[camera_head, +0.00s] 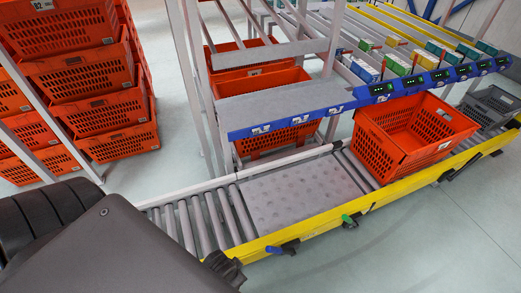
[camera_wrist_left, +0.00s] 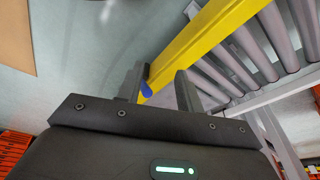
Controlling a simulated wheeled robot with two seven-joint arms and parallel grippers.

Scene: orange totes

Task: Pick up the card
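I cannot make out a card for certain in either view. Several small boxes (camera_head: 397,66), green, yellow, white and blue, stand on the sloped rack; whether one is the card I cannot tell. My left gripper (camera_wrist_left: 161,76) shows in the left wrist view with its two fingers apart and nothing held between them. The yellow conveyor rail (camera_wrist_left: 205,40) and a small blue part show beyond the fingers. In the head view my dark left arm fills the lower left. My right gripper is in neither view.
An orange tote (camera_head: 403,158) stands on the roller conveyor at right, with a grey tote (camera_head: 490,105) beyond it. A metal plate (camera_head: 300,195) on the conveyor is bare. Stacked orange totes (camera_head: 85,75) stand at left. Rack posts rise behind the conveyor.

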